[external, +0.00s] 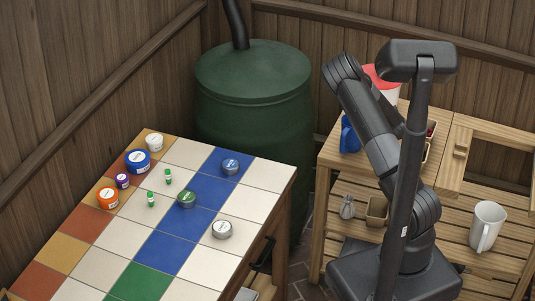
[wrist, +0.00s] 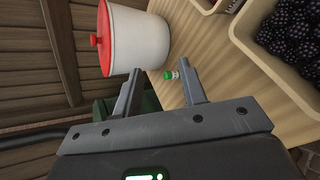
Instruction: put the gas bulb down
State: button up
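A small gas bulb (wrist: 172,75) with a green cap and pale body shows in the wrist view, on the wooden bench top near the white bucket. My gripper (wrist: 160,71) is open. The bulb shows in the gap between its fingers, closer to the right one, with no finger clearly closed on it. In the external view my gripper and this bulb are hidden behind my arm and column. Two similar small green-and-white bulbs stand on the tiled table, one farther back (external: 168,177) and one nearer (external: 151,199).
A white bucket with a red lid (wrist: 138,40) stands left of the bulb in the wrist view. A crate of blackberries (wrist: 285,60) is at right. A blue mug (external: 349,137) is on the bench; a grey mug (external: 487,226) is on the lower shelf. Tins (external: 222,230) stand on the tiled table.

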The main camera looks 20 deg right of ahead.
jog(key=s+a+r+m+g+y, duration=0.25)
jog(key=s+a+r+m, duration=0.25)
jog(key=a+r+m, duration=0.3)
jog(key=s+a+r+m+g+y, duration=0.1)
jog(key=s+a+r+m+y, duration=0.2)
jog(key=s+a+r+m, duration=0.45)
jog(key=s+a+r, duration=0.4)
jog(key=s, duration=0.2)
jog(key=s+a+r+m+y, duration=0.1)
jog(key=s+a+r, duration=0.3)
jog(key=s, duration=0.3)
jog(key=s+a+r+m+g, duration=0.1)
jog(key=s+a+r, duration=0.2)
jog(key=s+a, duration=0.3)
jog(key=shift+s+a+r, duration=0.25)
jog(key=shift+r, duration=0.15)
jog(key=shift+o, duration=0.5)
jog(key=shift+y, duration=0.25)
